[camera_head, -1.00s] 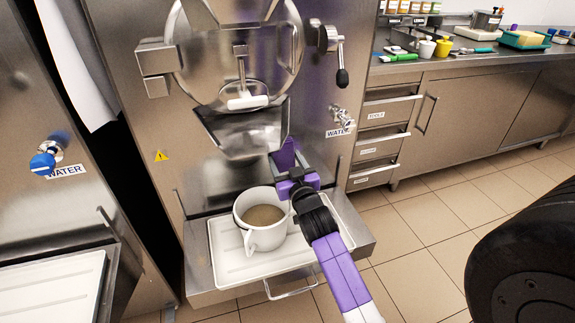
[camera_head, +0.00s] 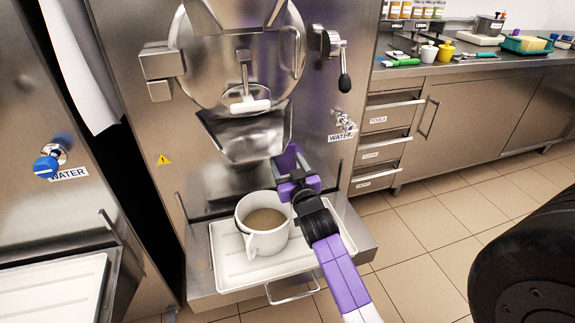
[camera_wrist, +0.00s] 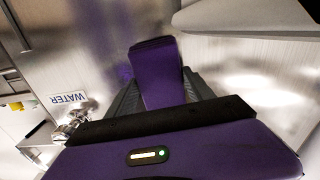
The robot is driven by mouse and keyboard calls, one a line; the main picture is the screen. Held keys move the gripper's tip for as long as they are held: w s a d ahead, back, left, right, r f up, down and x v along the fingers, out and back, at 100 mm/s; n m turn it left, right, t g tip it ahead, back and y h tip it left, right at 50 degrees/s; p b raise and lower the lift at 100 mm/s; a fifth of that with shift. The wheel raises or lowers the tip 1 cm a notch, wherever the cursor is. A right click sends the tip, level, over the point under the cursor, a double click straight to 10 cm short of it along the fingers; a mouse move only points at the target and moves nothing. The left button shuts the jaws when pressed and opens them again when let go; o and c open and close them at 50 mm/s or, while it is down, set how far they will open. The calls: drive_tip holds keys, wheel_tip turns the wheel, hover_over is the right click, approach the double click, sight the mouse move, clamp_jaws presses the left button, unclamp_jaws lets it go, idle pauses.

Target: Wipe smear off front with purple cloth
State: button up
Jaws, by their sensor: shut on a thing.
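My gripper (camera_head: 290,172) is shut on the purple cloth (camera_head: 287,158). The cloth stands up from the fingers, close to the steel front (camera_head: 315,120) of the batch freezer, right of the chute. In the wrist view the cloth (camera_wrist: 158,72) sits between the dark fingers, with brushed steel behind it. I cannot tell whether it touches the panel. A purple tint shows on the steel beside the cloth in the wrist view; I cannot tell smear from reflection. No smear is clearly visible in the head view.
A white jug (camera_head: 262,240) with tan liquid stands on a white tray (camera_head: 228,272) just below and left of my gripper. The chute (camera_head: 245,138), water tap (camera_head: 343,120) and black-knobbed lever (camera_head: 344,82) project from the front. A counter (camera_head: 470,68) with drawers stands right.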

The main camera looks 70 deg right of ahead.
sight(305, 149)
drive_tip(key=shift+w+d, duration=0.45)
drive_tip(key=shift+d, duration=0.05)
drive_tip(key=shift+r+p, duration=0.1)
drive_tip(key=shift+p, duration=0.2)
drive_tip(key=shift+s+d+p, duration=0.15)
drive_tip(key=shift+s+p, duration=0.05)
drive_tip(key=shift+p, duration=0.25)
drive_tip(key=s+p, duration=0.1)
drive_tip(key=p, duration=0.1)
drive_tip(key=shift+s+d+p, duration=0.1)
drive_tip(key=shift+d+p, duration=0.25)
drive_tip(key=shift+d, duration=0.05)
drive_tip(key=shift+s+d, duration=0.5)
drive_tip(key=shift+s, duration=0.1)
drive_tip(key=s+d+b, duration=0.1)
drive_tip(key=b, duration=0.1)
drive_tip(key=s+d+b, duration=0.1)
drive_tip(key=b, duration=0.2)
drive_tip(key=shift+s+d+f+b, duration=0.2)
drive_tip(key=shift+f+b, duration=0.05)
drive_tip(key=shift+b, duration=0.1)
drive_tip(key=shift+s+d+r, duration=0.15)
drive_tip(key=shift+s+r, duration=0.05)
drive_tip(key=shift+s, duration=0.1)
